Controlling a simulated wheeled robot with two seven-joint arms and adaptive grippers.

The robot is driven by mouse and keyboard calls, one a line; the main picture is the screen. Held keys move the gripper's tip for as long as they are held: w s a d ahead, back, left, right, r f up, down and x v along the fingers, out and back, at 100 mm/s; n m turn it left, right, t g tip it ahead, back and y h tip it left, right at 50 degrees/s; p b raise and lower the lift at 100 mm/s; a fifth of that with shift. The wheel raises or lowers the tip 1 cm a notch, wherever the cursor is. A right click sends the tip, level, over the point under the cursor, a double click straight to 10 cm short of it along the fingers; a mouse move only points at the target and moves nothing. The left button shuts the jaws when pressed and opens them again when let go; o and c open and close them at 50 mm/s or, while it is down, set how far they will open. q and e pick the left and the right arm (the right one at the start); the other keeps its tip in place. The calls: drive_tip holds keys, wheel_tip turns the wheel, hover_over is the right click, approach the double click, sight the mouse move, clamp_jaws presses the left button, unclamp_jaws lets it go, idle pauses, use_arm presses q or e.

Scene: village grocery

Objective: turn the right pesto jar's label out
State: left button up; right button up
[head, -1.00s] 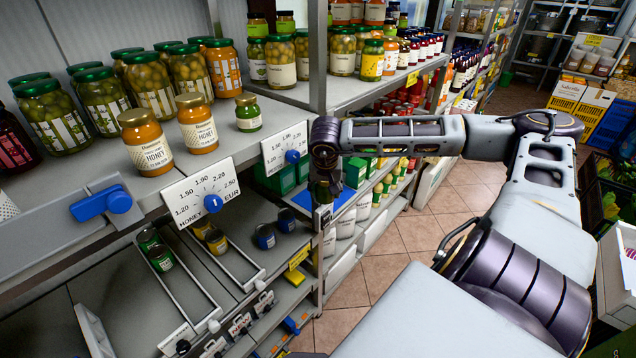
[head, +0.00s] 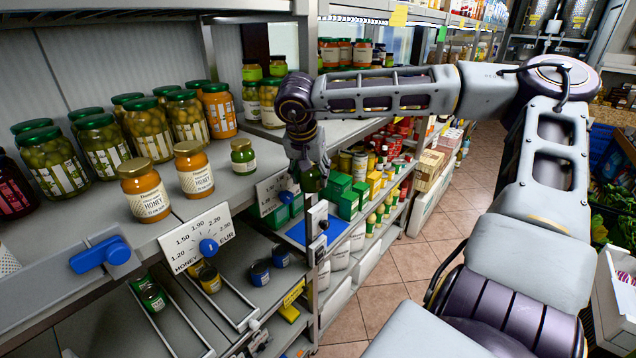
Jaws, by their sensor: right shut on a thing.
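My right gripper (head: 309,166) points down at the end of my right arm, by the right end of the honey shelf. It is shut on a small dark green jar, the right pesto jar (head: 312,181), which hangs below the fingers. The jar's label does not show. Another small green pesto jar (head: 243,158) stands upright on the shelf to the left, its pale label facing out. My left gripper is out of view.
Two honey jars (head: 146,192) stand left of the pesto jar, with large olive jars (head: 95,150) behind. A honey price dial (head: 208,246) and a second dial card (head: 270,192) front the shelf (head: 230,190). Green boxes (head: 340,190) stand on the shelves right of the gripper.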

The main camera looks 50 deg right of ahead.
sight(302, 176)
drive_tip(key=a+r, duration=0.3)
drive_tip(key=shift+r+p, duration=0.15)
drive_tip(key=shift+p, duration=0.15)
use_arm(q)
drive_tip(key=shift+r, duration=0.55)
use_arm(e)
drive_tip(key=shift+w+a+r, duration=0.1)
drive_tip(key=shift+a+r, duration=0.85)
drive_tip(key=shift+a, duration=0.15)
